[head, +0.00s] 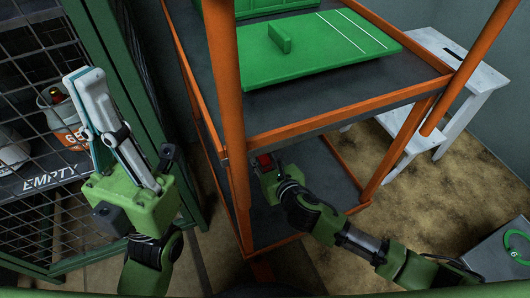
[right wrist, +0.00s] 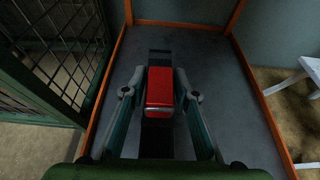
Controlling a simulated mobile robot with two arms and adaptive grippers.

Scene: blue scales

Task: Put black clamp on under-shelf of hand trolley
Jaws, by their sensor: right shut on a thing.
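The clamp shows as a red and black piece between the fingers of my right gripper (right wrist: 160,95). In the right wrist view its red block (right wrist: 159,88) faces me, with dark parts beyond and below it. In the head view only a small red bit (head: 264,161) shows beside my right gripper (head: 268,170). My right gripper is shut on it, inside the hand trolley (head: 233,140), over the dark under-shelf (right wrist: 225,75). Whether the clamp touches the shelf I cannot tell. My left gripper (head: 88,95) is raised at the left, its fingers overlapping in view, no object seen in it.
The trolley's orange posts and upper shelf (head: 290,108), with green boards (head: 335,55) on it, frame the space around my right arm. A green mesh cage (head: 125,60) stands close on the left. A white stool (head: 440,95) stands at the right.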

